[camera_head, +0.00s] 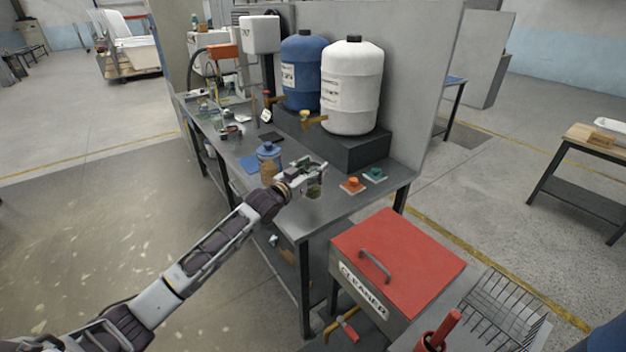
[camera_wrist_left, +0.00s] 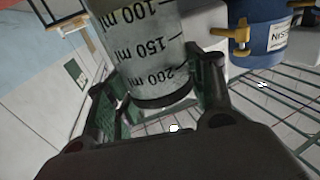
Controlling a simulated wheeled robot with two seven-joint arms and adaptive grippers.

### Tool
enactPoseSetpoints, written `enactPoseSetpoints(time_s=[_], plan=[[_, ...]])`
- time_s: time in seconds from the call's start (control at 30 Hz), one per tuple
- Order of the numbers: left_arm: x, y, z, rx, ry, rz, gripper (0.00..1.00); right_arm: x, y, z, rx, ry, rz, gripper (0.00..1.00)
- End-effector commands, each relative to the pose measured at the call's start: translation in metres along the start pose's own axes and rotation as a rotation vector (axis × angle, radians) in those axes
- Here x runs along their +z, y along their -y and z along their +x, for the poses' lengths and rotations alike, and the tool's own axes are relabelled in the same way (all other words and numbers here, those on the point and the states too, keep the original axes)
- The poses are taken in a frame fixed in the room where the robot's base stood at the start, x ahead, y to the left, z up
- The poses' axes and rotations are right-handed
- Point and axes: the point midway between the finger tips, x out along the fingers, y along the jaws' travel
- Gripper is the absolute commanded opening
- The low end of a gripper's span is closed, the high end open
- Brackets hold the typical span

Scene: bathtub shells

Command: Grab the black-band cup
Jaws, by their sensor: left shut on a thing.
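The black-band cup (camera_wrist_left: 150,50) is clear with ml marks and a dark band near one end. In the wrist view it stands between the two fingers of my left gripper (camera_wrist_left: 163,82), which is shut on it. In the head view my left gripper (camera_head: 312,174) is over the near part of the grey workbench, and the cup (camera_head: 313,190) shows small at its fingers. I cannot tell whether the cup touches the bench. My right gripper is not in view.
On the workbench (camera_head: 325,207), a blue tank (camera_head: 303,85) and a white tank (camera_head: 351,90) stand on a dark block. Orange (camera_head: 353,185) and green (camera_head: 375,174) pieces lie to the right. A blue-lidded jar (camera_head: 268,151) stands behind. A red-topped cleaner box (camera_head: 400,255) is in front.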

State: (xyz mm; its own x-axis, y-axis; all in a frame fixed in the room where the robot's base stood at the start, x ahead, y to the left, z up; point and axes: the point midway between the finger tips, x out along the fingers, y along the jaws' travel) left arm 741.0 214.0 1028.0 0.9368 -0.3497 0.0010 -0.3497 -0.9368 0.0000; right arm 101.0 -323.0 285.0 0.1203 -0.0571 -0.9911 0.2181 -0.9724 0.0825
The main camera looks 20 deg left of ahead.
Motion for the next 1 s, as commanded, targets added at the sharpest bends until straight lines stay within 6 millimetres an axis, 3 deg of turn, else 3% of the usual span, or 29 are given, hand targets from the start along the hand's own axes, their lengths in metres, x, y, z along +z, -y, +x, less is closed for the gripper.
enactPoseSetpoints(time_s=[0.1,0.3,1.0], plan=[[-0.019,0.000,0.000,0.001,-0.002,0.001,0.13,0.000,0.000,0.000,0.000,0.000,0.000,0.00],[-0.036,0.000,0.000,0.000,-0.001,0.001,0.13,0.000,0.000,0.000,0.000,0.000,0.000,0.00],[-0.041,0.000,0.000,0.000,0.000,0.000,0.13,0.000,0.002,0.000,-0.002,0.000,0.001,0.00]])
